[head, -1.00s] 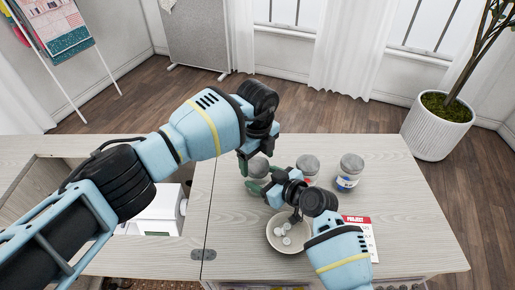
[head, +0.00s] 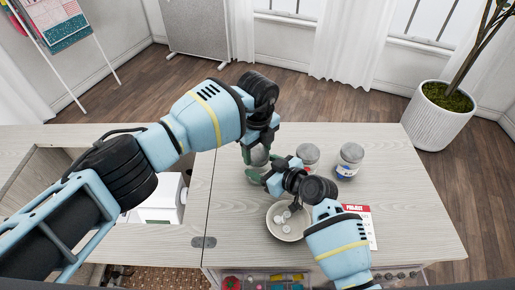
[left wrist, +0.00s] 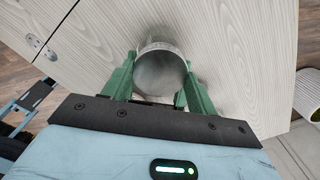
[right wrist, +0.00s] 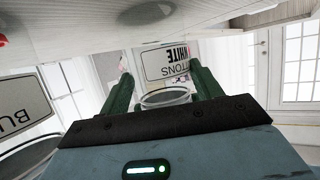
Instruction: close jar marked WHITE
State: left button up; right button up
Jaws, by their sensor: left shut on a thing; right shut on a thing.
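My left gripper (left wrist: 159,68) points down from above and is shut on a round grey lid (left wrist: 160,76), seen in the left wrist view. In the head view the held jar (head: 259,157) is largely hidden behind both grippers. I cannot tell whether the lid is seated on the rim.
Two other lidded jars (head: 307,157) (head: 349,161) stand just right of the held one. A bowl of buttons (head: 288,234) and a red-and-white project card (head: 358,219) lie nearer. An open cabinet well with a white machine (head: 160,200) is at left. The far right top is clear.

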pick_arm(q)
jog(key=m, duration=0.4)
jog(key=shift+m, duration=0.3)
jog(key=m, duration=0.9)
jog(key=shift+m, duration=0.3)
jog(key=m, duration=1.3)
jog(key=o, duration=1.1)
jog(key=shift+f, duration=0.1)
jog(key=shift+o, duration=0.2)
notch_tip(320, 180, up, 12)
